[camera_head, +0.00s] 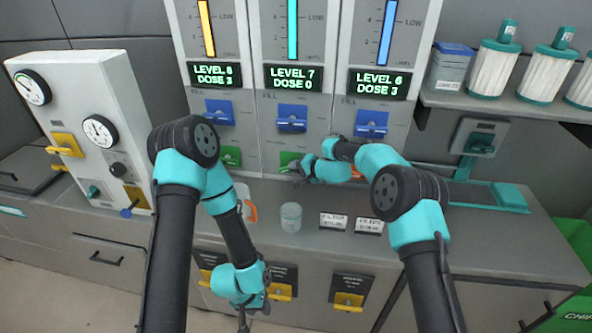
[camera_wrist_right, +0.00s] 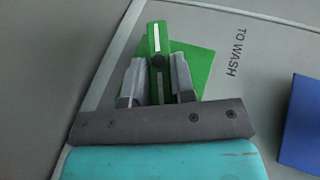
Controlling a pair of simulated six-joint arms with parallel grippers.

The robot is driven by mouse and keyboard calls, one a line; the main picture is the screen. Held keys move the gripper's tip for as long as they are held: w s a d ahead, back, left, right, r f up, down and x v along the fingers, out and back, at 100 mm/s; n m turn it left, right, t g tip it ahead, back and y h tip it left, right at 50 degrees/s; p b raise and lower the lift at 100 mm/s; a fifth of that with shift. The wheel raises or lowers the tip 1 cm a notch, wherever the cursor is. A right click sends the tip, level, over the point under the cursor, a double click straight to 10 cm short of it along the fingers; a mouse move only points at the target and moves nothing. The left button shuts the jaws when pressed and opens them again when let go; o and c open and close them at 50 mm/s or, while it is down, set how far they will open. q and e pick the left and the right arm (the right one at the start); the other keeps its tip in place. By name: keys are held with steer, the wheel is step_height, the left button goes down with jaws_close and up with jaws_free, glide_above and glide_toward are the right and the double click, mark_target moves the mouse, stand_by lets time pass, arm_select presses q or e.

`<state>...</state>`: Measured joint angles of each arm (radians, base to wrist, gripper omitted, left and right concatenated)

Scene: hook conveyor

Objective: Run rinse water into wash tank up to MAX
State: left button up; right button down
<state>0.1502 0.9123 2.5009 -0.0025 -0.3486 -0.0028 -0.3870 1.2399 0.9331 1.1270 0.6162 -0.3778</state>
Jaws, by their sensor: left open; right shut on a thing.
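My right gripper (camera_head: 298,172) is at the lower front of the middle dispenser column. In the right wrist view its two fingers (camera_wrist_right: 158,85) are shut on a green valve handle (camera_wrist_right: 158,45) with a white stripe, on a green plate beside the words "TO WASH". The same green valve (camera_head: 289,158) is partly hidden by the gripper in the head view. The middle display (camera_head: 293,78) reads "LEVEL 7 DOSE 0" under a teal level bar (camera_head: 292,30). My left gripper (camera_head: 248,312) is open and low in front of the cabinets. I cannot make out a wash tank or MAX mark.
Blue fill levers (camera_head: 292,117) sit above the green valves. A clear beaker (camera_head: 291,217) and two label cards (camera_head: 333,221) are on the counter. A gauge panel (camera_head: 80,125) stands left. Filter cartridges (camera_head: 495,68) are on the right shelf. Yellow handles (camera_head: 349,299) protrude below.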

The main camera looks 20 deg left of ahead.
steer(key=shift+a+r+n+h, duration=0.2)
steer(key=shift+n+h, duration=0.1)
steer(key=shift+h, duration=0.65)
steer(key=shift+a+r+n+h, duration=0.15)
steer(key=shift+n+h, duration=0.15)
steer(key=shift+h, duration=0.65)
steer(key=shift+d+h, duration=0.1)
steer(key=shift+h, duration=0.2)
steer(key=c, duration=1)
jaws_free()
steer(key=shift+o, duration=0.2)
steer(key=v, duration=1.7)
steer(key=shift+d+r, duration=0.15)
steer(key=shift+r, duration=0.05)
steer(key=shift+w, duration=0.1)
